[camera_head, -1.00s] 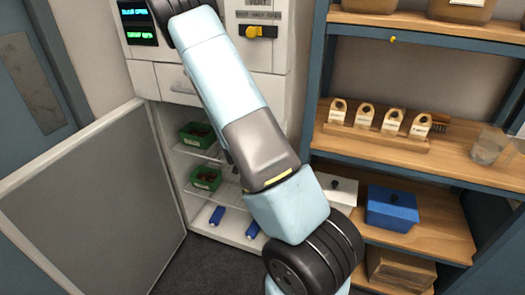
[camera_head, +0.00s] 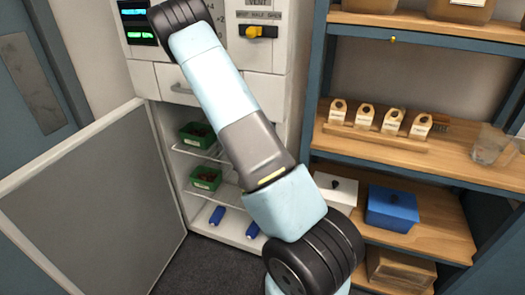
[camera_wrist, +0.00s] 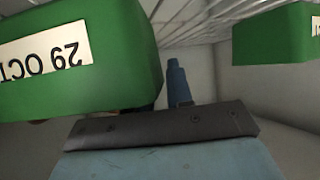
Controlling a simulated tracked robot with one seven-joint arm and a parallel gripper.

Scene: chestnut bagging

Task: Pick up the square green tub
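Two green tubs stand one above the other in the open white cabinet in the head view, an upper tub (camera_head: 198,135) and a lower tub (camera_head: 206,179), both with dark contents. I cannot tell from here which is square. In the wrist view, a green tub (camera_wrist: 105,95) with an upside-down "29 OCT" label fills the left, very close. A second green tub (camera_wrist: 275,38) is at the upper right. My gripper (camera_wrist: 178,82) shows one blue finger beside the near tub's right edge; its other finger is hidden. In the head view my arm hides my gripper.
Wire shelving (camera_wrist: 215,18) and pale cabinet walls surround my gripper closely. The open cabinet door (camera_head: 95,210) stands at the left. Two blue objects (camera_head: 217,215) lie on the cabinet floor. A wooden shelf unit (camera_head: 455,150) with a blue box (camera_head: 392,207) stands at the right.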

